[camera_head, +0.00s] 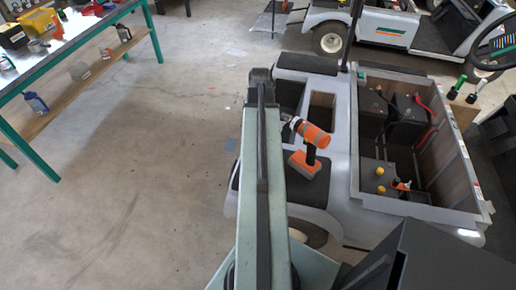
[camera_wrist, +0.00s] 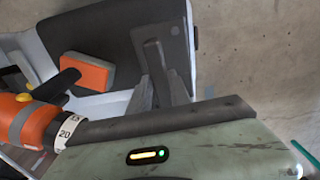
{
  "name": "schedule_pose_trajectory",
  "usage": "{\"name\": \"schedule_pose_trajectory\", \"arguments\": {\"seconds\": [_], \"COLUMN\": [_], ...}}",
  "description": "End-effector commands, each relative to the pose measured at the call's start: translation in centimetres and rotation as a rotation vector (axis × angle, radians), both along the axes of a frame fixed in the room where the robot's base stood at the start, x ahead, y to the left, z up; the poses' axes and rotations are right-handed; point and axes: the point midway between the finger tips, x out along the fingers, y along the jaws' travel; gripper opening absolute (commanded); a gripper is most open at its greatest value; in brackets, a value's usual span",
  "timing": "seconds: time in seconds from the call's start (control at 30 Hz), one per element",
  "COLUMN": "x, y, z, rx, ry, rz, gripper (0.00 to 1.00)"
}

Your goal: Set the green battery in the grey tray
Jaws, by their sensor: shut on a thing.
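My gripper (camera_wrist: 155,75) shows in the wrist view as dark grey fingers close together, over a dark seat pad. In the head view my gripper is hidden behind my arm, left of the drill. I cannot pick out a green battery in either view. No separate grey tray is clear. The cart has a light grey open bay (camera_head: 475,208) at the right, with black batteries (camera_head: 408,120) in it.
An orange and black drill (camera_head: 313,135) stands on the cart close beside my arm; it also shows large in the wrist view (camera_wrist: 35,120). A green-legged workbench (camera_head: 95,35) with tools stands at the upper left. The floor between is mostly clear. Another cart (camera_head: 375,35) stands behind.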

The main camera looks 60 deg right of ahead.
Motion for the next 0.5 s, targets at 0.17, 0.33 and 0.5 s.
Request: {"name": "schedule_pose_trajectory", "arguments": {"seconds": [0.17,0.33,0.5], "x": [0.0,0.0,0.0], "y": [0.0,0.0,0.0], "z": [1.4,2.3,3.3], "rx": [0.0,0.0,0.0], "ry": [0.0,0.001,0.001], "rz": [0.0,0.0,0.0], "gripper": [0.0,0.0,0.0]}}
